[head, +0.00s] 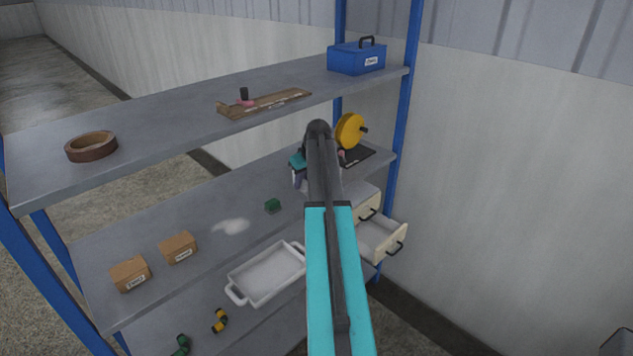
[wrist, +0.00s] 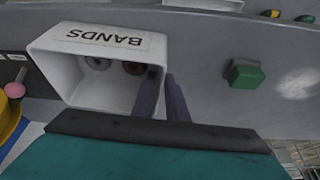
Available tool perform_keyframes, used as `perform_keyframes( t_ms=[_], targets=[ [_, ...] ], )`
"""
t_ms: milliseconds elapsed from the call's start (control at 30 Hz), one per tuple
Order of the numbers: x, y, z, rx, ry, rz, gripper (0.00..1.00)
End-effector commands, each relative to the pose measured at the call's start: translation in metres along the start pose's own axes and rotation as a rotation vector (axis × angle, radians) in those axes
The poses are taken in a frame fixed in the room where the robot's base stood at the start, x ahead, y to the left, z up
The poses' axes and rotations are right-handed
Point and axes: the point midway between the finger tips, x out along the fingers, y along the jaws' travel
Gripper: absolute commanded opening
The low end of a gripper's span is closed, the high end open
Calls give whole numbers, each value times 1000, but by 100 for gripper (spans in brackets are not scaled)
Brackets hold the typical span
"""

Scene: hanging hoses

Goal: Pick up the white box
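The white box (wrist: 95,42) shows in the wrist view, with a label reading BANDS upside down in the picture. Its open side faces the camera, and a few ring-shaped items lie inside. My gripper (wrist: 162,75) is at the box's right side wall in this view. One dark finger is at the opening on the inner side, and the other is just outside the wall. The fingers are close together; whether they press on the wall is unclear. In the head view my arm hides most of the box and fingers; my gripper's teal part (head: 298,161) shows at the middle shelf.
A green block (head: 272,206) lies near on the middle shelf, with two cardboard boxes (head: 179,247) further left. A yellow spool (head: 349,131) stands behind the arm. A drawer unit (head: 376,240) with open drawers and a white tray (head: 268,275) sit lower. The upper shelf (head: 180,118) runs overhead.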

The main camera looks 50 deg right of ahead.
Motion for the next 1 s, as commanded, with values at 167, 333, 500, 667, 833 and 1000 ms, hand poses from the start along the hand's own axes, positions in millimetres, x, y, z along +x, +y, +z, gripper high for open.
perform_keyframes(
  t_ms=[167, 333, 500, 667, 833, 1000],
  targets=[
    [2, 0, 1, 0, 0, 0, 12],
    [3, 0, 2, 0, 0, 0, 12],
    [4, 0, 2, 1, 0, 0, 12],
    [4, 1, 2, 1, 0, 0, 12],
    [4, 1, 2, 1, 0, 0, 0],
    [4, 1, 2, 1, 1, 1, 0]
  ],
)
